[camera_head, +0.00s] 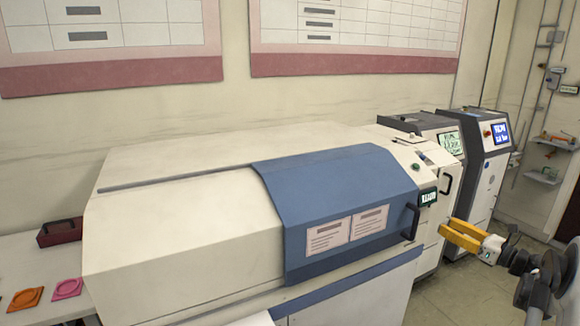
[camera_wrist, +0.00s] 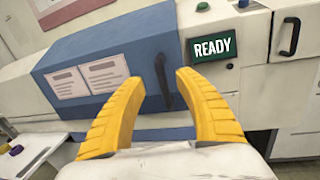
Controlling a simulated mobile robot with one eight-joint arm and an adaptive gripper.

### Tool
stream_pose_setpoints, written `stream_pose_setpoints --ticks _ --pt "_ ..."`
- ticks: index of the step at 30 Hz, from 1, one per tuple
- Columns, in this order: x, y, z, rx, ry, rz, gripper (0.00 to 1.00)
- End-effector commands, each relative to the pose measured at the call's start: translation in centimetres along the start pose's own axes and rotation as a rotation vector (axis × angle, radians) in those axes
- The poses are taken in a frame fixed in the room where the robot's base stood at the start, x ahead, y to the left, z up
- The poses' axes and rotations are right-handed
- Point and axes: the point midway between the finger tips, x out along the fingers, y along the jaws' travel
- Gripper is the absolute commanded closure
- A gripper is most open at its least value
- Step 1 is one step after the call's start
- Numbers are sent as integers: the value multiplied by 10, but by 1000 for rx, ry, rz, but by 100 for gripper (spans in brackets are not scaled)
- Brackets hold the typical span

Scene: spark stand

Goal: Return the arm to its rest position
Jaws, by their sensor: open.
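My gripper (camera_head: 455,236) has yellow fingers and is at the right in the head view, in front of the machine's right end. In the wrist view my gripper (camera_wrist: 157,100) is open, with nothing between its fingers. The large cream machine (camera_head: 180,225) has a blue cover (camera_head: 330,195) that is down, with two paper labels on it. The cover's dark handle (camera_head: 411,221) stands a little beyond the fingers; it also shows in the wrist view (camera_wrist: 163,80), between them. The display (camera_wrist: 212,47) reads READY.
Two grey-and-white cabinets with screens (camera_head: 451,141) (camera_head: 501,133) stand at the back right. An orange piece (camera_head: 26,299) and a pink piece (camera_head: 67,288) lie on the left table, near a dark red box (camera_head: 60,232). Open floor (camera_head: 460,295) shows at the lower right.

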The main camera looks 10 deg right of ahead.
Motion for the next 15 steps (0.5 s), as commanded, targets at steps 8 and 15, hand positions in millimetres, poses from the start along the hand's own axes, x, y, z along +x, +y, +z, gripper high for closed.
stream_pose_setpoints --ticks 8,15 --pt "74 33 181 458 -309 -224 61" --pt "79 96 269 1083 -596 -409 61"
